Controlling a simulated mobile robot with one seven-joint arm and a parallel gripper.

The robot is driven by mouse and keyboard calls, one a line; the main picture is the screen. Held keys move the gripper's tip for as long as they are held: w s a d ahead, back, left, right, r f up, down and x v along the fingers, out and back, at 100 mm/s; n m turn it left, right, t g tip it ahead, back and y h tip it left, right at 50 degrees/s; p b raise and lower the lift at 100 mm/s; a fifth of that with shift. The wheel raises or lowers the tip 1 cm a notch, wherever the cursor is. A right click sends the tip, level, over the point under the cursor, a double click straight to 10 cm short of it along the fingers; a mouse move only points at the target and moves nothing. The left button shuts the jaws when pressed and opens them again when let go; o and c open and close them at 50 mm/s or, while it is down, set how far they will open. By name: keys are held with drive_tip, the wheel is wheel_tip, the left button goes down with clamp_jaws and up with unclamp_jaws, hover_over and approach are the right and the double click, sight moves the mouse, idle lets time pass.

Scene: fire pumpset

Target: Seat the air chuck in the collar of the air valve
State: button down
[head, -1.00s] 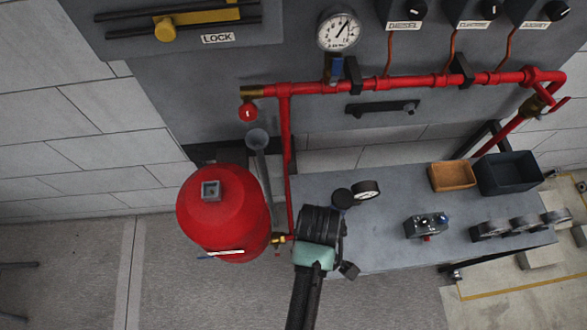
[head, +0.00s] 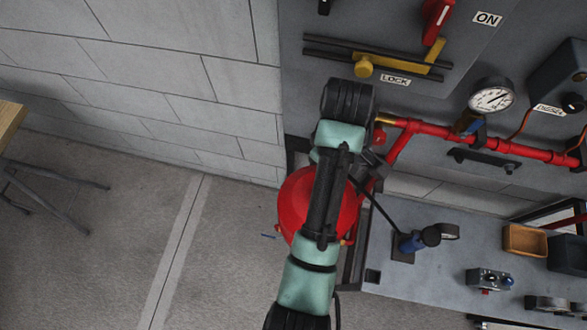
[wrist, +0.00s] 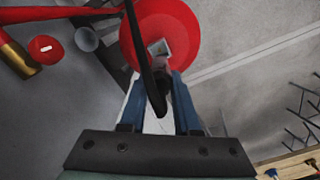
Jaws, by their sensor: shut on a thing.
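The red tank (head: 296,200) stands behind my arm in the head view, which hides much of it. In the wrist view the tank (wrist: 190,25) lies below my fingers, with a grey square collar (wrist: 158,46) on top. I take this for the air valve's collar. My gripper (wrist: 160,78) is shut on the air chuck (wrist: 160,64), a small piece between the blue fingertips, partly hidden by its black hose (wrist: 146,50). The chuck appears in line with the collar; I cannot tell the height gap. In the head view my gripper (head: 371,163) is over the tank's right side.
The hose (head: 379,206) runs to a blue and black stand (head: 413,242) on the grey bench (head: 430,290). A red pipe (head: 480,140) with a brass end runs behind the gripper. An orange bin (head: 524,240) stands farther right.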

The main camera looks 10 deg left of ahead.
drive_tip(key=shift+w+a+f, duration=0.1)
drive_tip(key=shift+a, duration=0.15)
wheel_tip(320, 180, down, 5)
drive_tip(key=shift+d+r+p, duration=0.1)
drive_tip(key=shift+d+p, duration=0.05)
drive_tip(key=shift+p, duration=0.3)
drive_tip(key=shift+f+p, duration=0.45)
drive_tip(key=shift+f, duration=1.75)
drive_tip(key=shift+f, duration=0.2)
drive_tip(key=c, duration=0.6)
unclamp_jaws()
drive_tip(key=shift+c, duration=0.2)
drive_tip(key=shift+r, duration=0.15)
wheel_tip(320, 180, up, 12)
drive_tip(key=shift+r, duration=0.1)
